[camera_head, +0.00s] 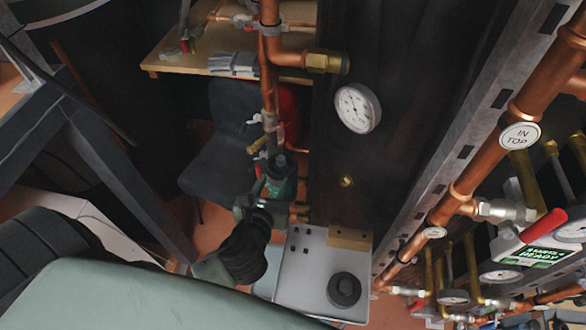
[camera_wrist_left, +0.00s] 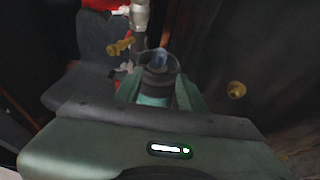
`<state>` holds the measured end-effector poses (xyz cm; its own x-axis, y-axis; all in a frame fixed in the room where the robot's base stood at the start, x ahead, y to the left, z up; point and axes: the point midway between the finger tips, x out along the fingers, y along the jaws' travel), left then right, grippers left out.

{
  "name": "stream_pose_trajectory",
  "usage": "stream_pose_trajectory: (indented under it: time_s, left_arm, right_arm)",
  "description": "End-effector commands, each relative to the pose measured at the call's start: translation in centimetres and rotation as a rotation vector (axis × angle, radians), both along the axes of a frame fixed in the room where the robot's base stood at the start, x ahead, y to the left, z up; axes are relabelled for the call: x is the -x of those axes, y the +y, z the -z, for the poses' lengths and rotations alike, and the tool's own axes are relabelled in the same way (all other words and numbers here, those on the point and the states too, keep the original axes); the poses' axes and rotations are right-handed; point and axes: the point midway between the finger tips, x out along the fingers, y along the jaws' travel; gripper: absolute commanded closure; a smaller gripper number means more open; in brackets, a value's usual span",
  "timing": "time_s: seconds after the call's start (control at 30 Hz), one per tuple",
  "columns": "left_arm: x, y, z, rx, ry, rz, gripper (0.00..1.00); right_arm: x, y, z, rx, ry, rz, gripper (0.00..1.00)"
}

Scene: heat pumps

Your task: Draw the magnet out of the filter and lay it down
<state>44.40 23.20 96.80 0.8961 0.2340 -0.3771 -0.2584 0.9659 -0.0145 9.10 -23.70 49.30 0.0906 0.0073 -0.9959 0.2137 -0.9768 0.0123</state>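The filter (camera_head: 281,161) shows as a small dark body on the upright copper pipe, left of the centre in the head view. In the left wrist view its dark cylinder (camera_wrist_left: 157,78) has a clear, bluish top and a teal band lower down. I cannot make out the magnet as a separate piece. My left gripper (camera_head: 275,186) is at the filter, its green fingers on either side of the cylinder. It also shows in the left wrist view (camera_wrist_left: 160,93). Whether the fingers press on the cylinder is unclear. My right gripper is not in view.
A grey box with a black knob (camera_head: 344,290) stands right of my left wrist. A round gauge (camera_head: 357,108) is on the dark panel. A dark chair (camera_head: 222,150) and a wooden bench (camera_head: 190,62) are behind. Copper pipes and valves crowd the right side.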

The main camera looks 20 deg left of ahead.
Motion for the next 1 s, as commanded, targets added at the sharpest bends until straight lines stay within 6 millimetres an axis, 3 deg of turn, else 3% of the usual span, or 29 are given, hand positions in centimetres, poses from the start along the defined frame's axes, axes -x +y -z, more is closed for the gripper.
stream_pose_trajectory:
  time_s: [0.13, 0.53, 0.63, 1.0]
  left_arm:
    - [-0.3, 0.1, -0.7, -0.027, -0.009, 0.008, 0.60]
    - [-4.7, 1.2, 1.4, -0.023, -0.011, 0.008, 0.60]
    - [-5.8, 1.5, 1.2, -0.026, -0.006, 0.007, 0.60]
    - [-7.4, 1.9, 2.1, -0.022, -0.008, 0.008, 0.60]
  right_arm:
    - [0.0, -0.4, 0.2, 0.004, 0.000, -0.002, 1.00]
    - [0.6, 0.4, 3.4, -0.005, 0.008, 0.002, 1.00]
    - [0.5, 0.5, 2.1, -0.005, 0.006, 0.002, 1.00]
    - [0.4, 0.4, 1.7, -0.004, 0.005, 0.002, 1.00]
